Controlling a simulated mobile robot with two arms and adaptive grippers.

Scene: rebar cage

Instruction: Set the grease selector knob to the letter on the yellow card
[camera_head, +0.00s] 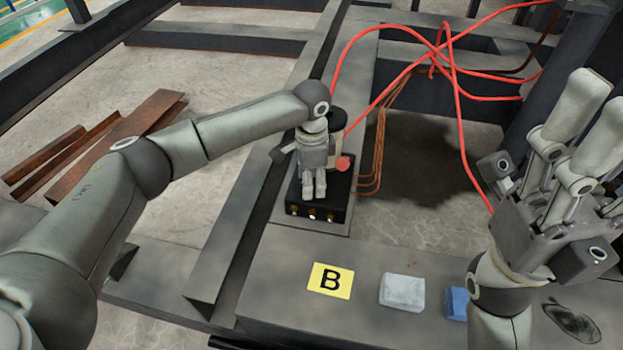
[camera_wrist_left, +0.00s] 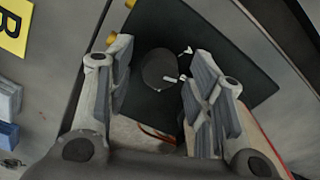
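The yellow card (camera_head: 330,281) with a black letter B lies flat on the grey beam; part of it shows in the left wrist view (camera_wrist_left: 12,28). The black grease box (camera_head: 318,213) stands on the beam behind it, with brass fittings along its front. In the left wrist view, the round dark knob (camera_wrist_left: 158,68) sits on the box's top with small white marks beside it, too small to read. My left gripper (camera_head: 314,196) points down over the box. Its fingers (camera_wrist_left: 160,92) are apart, one on each side of the knob's view, and empty. My right gripper (camera_head: 597,95) is raised at the right, open and empty.
A red button (camera_head: 342,163) and a pale cylinder stand by the box behind my left gripper. Red hoses (camera_head: 455,85) and copper lines (camera_head: 378,150) run behind and right. A white block (camera_head: 402,291) and a blue block (camera_head: 456,303) lie right of the card.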

